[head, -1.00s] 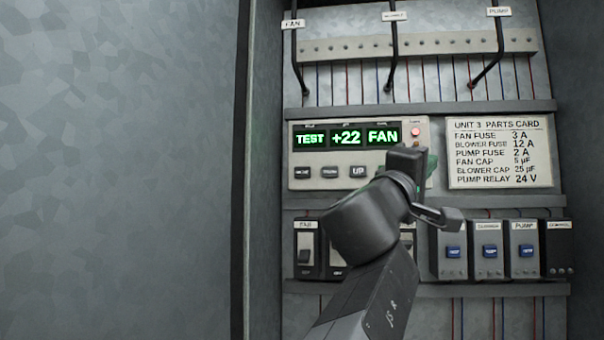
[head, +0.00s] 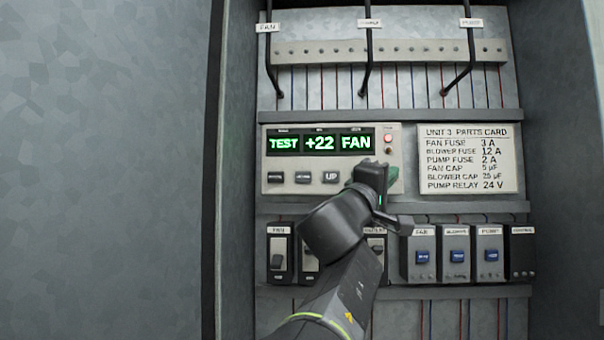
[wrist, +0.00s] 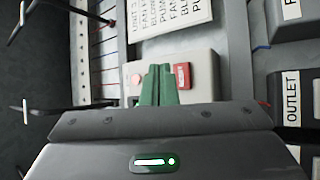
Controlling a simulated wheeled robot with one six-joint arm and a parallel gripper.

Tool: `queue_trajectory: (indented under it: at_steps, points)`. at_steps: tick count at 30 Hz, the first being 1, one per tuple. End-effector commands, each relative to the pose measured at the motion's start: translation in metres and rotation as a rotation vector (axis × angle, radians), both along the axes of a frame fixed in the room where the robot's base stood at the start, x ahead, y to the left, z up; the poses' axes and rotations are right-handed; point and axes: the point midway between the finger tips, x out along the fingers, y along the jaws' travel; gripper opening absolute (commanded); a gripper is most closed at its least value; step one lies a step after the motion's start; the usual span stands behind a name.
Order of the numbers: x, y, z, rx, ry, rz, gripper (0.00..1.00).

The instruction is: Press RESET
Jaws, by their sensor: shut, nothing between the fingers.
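The control panel (head: 270,160) has green displays reading TEST, +22 and FAN. In the wrist view, a red rectangular button (wrist: 183,75) sits on the panel face; its small lettering is too blurred to read surely, but it may be RESET. My gripper (wrist: 158,68) has its green fingertips together and empty, just left of the red button in that view. Whether the tips touch the panel I cannot tell. In the head view my gripper (head: 392,174) is in front of the panel's lower right corner and hides that area, including the red button.
A round pinkish lamp (head: 388,138) is above my gripper. A parts card (head: 468,158) is at the right. Switches (head: 279,254) and relays with blue buttons (head: 457,256) stand below. Cables hang above.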

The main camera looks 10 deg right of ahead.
Motion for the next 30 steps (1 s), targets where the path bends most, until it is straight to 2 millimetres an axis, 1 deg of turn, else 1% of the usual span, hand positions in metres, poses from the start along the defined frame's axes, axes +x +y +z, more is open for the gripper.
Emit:
queue_trajectory:
  at_steps: [3, 8, 30]
  points:
    - [0.011, -0.002, -0.002, 0.001, 0.0, 0.002, 0.0]
    - [0.016, -0.003, -0.002, 0.001, 0.0, 0.002, 0.0]
    - [0.016, -0.003, -0.001, 0.001, 0.0, 0.001, 0.0]
